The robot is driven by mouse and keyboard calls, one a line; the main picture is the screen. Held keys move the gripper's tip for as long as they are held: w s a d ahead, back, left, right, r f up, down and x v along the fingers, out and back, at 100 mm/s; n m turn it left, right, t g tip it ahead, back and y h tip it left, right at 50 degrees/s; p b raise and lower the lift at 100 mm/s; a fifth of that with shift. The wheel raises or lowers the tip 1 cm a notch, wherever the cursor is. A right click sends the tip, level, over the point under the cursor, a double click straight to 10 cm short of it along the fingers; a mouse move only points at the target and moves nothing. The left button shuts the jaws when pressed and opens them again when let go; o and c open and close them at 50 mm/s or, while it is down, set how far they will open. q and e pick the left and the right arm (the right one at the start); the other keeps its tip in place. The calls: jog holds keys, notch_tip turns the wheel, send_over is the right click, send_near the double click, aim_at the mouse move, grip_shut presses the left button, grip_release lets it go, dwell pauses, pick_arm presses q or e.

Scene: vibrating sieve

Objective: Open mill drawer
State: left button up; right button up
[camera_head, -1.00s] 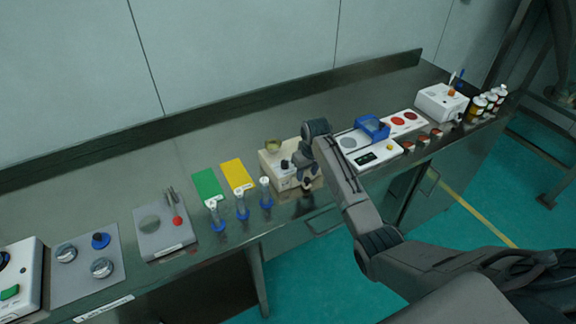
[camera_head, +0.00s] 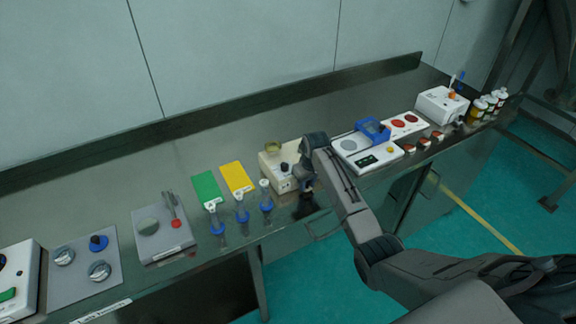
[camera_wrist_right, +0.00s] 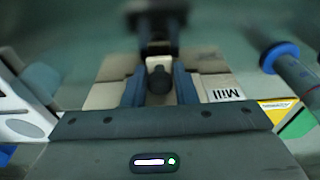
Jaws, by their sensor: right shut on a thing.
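The mill (camera_head: 270,168) is a cream box with a yellowish cup on top and a black knob on its front part. It stands near the middle of the bench. My right gripper (camera_head: 305,188) is at its right front side, largely hidden by my own wrist in the head view. In the right wrist view, the two blue-grey fingers (camera_wrist_right: 159,88) are closed about a small dark knob (camera_wrist_right: 159,79) in front of the cream mill body (camera_wrist_right: 115,68), beside its "Mill" label. How far the drawer stands out cannot be told. My left gripper is out of view.
Several blue-based tubes (camera_head: 242,208) stand left of the mill, near the front edge. Green (camera_head: 207,187) and yellow (camera_head: 237,177) cards lie behind them. Bare bench lies behind the mill.

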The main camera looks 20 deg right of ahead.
jog(key=shift+s+d+r+p, duration=0.1)
jog(key=shift+s+p, duration=0.95)
jog(key=shift+p, duration=0.25)
jog(key=shift+s+d+p, duration=0.1)
jog(key=shift+s+p, duration=0.2)
jog(key=shift+s, duration=0.7)
